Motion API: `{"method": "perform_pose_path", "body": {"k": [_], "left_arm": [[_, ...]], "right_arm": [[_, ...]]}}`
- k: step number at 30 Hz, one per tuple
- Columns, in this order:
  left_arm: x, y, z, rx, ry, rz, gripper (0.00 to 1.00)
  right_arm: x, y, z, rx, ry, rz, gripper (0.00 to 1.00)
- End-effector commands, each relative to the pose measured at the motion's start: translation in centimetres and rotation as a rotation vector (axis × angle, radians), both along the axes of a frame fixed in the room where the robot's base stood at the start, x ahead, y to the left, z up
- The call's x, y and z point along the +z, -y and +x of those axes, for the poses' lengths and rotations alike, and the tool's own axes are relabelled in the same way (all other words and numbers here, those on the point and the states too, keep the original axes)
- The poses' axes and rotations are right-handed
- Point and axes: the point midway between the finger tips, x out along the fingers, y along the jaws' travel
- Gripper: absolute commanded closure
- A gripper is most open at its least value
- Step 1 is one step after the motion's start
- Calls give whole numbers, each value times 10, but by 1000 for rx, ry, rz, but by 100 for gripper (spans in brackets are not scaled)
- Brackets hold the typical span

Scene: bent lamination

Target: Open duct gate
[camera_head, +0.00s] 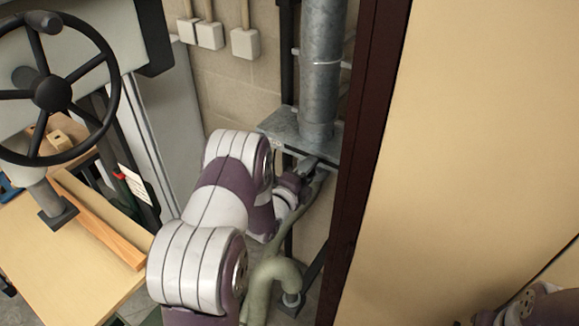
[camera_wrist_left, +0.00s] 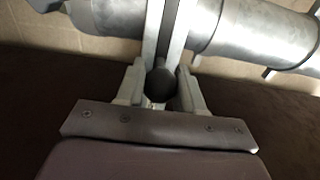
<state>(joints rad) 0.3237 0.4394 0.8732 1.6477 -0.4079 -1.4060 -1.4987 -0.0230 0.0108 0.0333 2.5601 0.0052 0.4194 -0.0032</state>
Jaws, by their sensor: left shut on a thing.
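The duct is a grey metal pipe (camera_head: 322,65) running down the wall, with a flat metal gate plate (camera_head: 283,124) jutting to the left. My left arm reaches up to it, and my left gripper (camera_head: 308,166) is just under the plate, partly hidden. In the left wrist view the gripper (camera_wrist_left: 160,88) is shut on a dark round knob (camera_wrist_left: 160,84) between its two pale fingers. The knob sits at the edge of the flanged gate (camera_wrist_left: 165,30), between two lengths of duct (camera_wrist_left: 245,35). My right gripper is not in view.
A dark brown post (camera_head: 368,150) and wide tan panel (camera_head: 480,130) stand close on the right. A machine with a black handwheel (camera_head: 52,92) and wooden table (camera_head: 60,270) is at left. A pale hose (camera_head: 272,268) curves below the duct.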

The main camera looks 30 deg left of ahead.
Motion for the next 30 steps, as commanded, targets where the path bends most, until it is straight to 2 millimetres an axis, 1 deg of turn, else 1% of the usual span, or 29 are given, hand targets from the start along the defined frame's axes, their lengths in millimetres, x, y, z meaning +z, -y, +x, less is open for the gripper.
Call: {"method": "perform_pose_path", "body": {"k": [1, 4, 7, 14, 15, 16, 17, 24, 26, 29, 30], "left_arm": [[-5, 10, -1, -5, -4, -1, 100], [-3, 20, -3, -2, -4, 1, 100], [-2, 23, -3, -1, -6, 1, 100], [-2, 23, -4, 0, -7, 0, 100], [-3, 23, -4, 0, -8, 0, 54], [-3, 23, -4, 0, -8, 0, 44], [-2, 23, -3, 0, -7, 0, 42], [-1, 23, -3, 0, -4, 0, 42], [-1, 22, -6, 0, -4, 0, 42], [0, 21, -20, 2, -5, -1, 42], [0, 20, -29, 3, -6, -2, 42]], "right_arm": [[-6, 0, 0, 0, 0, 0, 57], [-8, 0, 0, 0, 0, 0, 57], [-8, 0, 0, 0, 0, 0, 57], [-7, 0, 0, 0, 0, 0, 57], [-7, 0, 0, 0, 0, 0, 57], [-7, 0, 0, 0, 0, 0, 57], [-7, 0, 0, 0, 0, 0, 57], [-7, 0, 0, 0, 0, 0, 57], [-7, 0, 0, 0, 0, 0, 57], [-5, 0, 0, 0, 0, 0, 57], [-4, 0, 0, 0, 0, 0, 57]]}}
